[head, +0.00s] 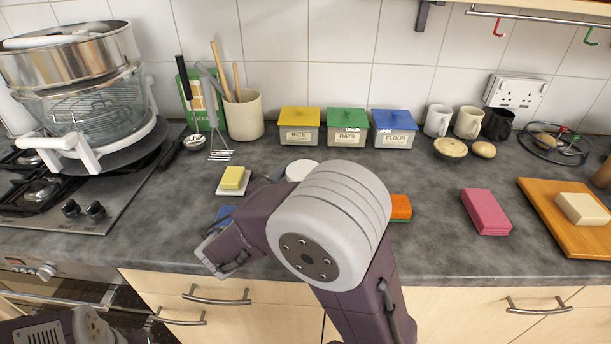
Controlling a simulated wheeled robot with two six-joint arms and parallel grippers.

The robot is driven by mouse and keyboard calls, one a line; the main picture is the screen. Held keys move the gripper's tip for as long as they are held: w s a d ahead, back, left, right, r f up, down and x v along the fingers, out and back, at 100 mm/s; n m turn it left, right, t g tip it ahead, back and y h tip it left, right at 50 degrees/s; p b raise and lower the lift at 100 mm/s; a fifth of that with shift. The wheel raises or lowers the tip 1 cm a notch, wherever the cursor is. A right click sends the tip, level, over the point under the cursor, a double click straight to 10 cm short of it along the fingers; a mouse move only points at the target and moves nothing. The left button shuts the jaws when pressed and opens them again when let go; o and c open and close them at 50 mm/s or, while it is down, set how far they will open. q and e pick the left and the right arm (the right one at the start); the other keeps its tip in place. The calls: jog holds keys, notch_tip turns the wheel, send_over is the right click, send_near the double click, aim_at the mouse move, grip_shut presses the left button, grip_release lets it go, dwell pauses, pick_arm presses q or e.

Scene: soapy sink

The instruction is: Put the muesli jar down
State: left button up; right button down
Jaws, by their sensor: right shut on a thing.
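A round white top (301,169) shows just behind my right arm, on or above the middle of the worktop; it looks like the lid of the muesli jar. The rest of the jar is hidden by my arm, so I cannot tell whether its base touches the worktop. My right gripper (277,174) is mostly hidden behind my wrist and forearm; a dark part of it shows at the left side of the white top, and it is shut on the jar. My left gripper is not in view; only part of my left arm shows at the bottom left.
A butter dish (233,179) and a blue item (225,213) lie left of my right arm. An orange sponge (400,207) and a pink block (486,211) lie right. Rice (299,135), oats (346,136) and flour (395,137) boxes stand behind. Worktop is clear between sponge and pink block.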

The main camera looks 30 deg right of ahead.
jog(key=shift+r, duration=0.1)
jog(key=shift+s, duration=0.1)
jog(key=shift+c, duration=0.9)
grip_release()
jog(key=shift+a, duration=0.2)
jog(key=p+v, duration=0.1)
jog(key=v, duration=1)
jog(key=shift+s+a+p, duration=0.15)
jog(key=shift+a+p, duration=0.15)
